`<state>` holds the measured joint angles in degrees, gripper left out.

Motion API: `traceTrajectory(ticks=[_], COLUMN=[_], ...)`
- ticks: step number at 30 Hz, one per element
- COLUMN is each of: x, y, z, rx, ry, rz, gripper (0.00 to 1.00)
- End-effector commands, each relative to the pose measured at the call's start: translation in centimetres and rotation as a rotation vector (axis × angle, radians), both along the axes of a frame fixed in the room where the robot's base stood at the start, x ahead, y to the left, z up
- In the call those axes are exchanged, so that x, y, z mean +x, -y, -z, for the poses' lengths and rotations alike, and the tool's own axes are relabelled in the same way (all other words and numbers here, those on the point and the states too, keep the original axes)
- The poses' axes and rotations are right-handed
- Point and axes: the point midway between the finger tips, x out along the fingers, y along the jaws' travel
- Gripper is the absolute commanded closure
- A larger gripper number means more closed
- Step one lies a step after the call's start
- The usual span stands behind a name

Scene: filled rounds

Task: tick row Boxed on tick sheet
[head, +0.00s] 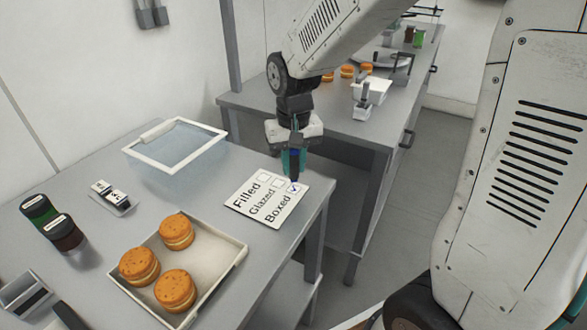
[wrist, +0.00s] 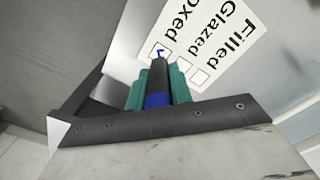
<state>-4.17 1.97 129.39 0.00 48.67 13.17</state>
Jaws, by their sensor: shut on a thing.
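The tick sheet (head: 266,198) lies flat at the right edge of the near table. It has rows Filled, Glazed and Boxed, each with a box. The Boxed box (head: 293,188) holds a blue tick; the Filled and Glazed boxes look empty. The sheet also shows in the wrist view (wrist: 222,45), with the blue mark in the Boxed box. My gripper (head: 294,160) is shut on a dark pen with a blue band (wrist: 158,85), between its teal fingers. The pen tip is at or just above the Boxed box; I cannot tell if it touches.
A cream tray (head: 235,262) holds three filled rounds (head: 177,232). Behind it is a clear bin with a white rim (head: 135,158). Two dark-lidded jars (head: 60,228) and a small labelled holder (head: 112,198) stand left. A second table (head: 240,100) with more items is behind.

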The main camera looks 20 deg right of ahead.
Motion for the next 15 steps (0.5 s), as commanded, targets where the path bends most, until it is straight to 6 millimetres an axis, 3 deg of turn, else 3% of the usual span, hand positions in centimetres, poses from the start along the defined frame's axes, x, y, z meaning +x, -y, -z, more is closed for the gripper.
traceTrajectory(ticks=[15], x=[0.0], y=[0.0], z=[-3.9], rx=[0.000], ry=[0.001], rz=[0.000], gripper=[1.00])
